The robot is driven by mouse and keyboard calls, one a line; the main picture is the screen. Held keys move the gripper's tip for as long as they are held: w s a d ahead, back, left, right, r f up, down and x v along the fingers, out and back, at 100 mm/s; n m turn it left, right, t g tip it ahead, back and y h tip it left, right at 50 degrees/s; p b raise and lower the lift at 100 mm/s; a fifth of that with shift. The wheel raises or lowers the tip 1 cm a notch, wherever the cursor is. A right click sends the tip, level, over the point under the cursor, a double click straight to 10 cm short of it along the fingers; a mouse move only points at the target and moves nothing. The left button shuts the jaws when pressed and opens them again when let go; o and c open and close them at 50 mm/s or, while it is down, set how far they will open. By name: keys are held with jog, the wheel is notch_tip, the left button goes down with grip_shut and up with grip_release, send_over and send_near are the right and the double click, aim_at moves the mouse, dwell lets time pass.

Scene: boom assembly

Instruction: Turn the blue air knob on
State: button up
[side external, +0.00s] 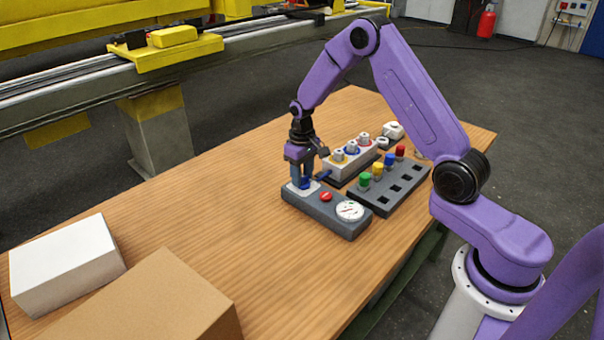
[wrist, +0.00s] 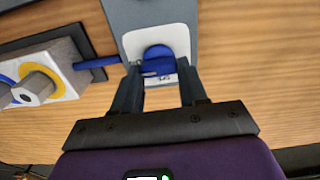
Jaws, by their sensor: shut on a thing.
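The blue air knob (wrist: 158,60) sits on a white plate (wrist: 177,36) at the end of a dark grey control box. In the wrist view my gripper (wrist: 160,76) has its two fingers around the knob, shut on it. In the side external view my gripper (side external: 301,182) points down at the left end of the control box (side external: 322,212), and its fingers mostly hide the knob. A small printed label, partly hidden, shows beside the knob in the wrist view. I cannot tell the knob's angle.
The box also carries a red button (side external: 326,197) and a round white dial (side external: 349,211). A blue hose (wrist: 97,61) runs to a grey block (side external: 349,157) with ringed ports. Beside it is a dark rack (side external: 385,191) with coloured pegs. Boxes (side external: 66,264) stand at the table's front left.

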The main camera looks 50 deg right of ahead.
aim_at(303, 177)
dwell(0.5)
jog(key=o, duration=1.1)
jog(key=shift+c, duration=0.2)
jog(key=shift+r, duration=0.15)
notch_tip(303, 177, up, 17)
jog(key=shift+r, duration=0.1)
jog(key=s+a+r+n, duration=0.1)
jog(key=s+a+n, duration=0.5)
jog(key=s+a, duration=0.75)
jog(key=s+d+f+n, duration=0.1)
jog(key=s+n, duration=0.2)
jog(key=s, duration=0.8)
jog(key=s+d+f+n, duration=0.1)
jog(key=s+n, duration=0.2)
jog(key=s, duration=0.9)
jog(key=shift+d, duration=0.35)
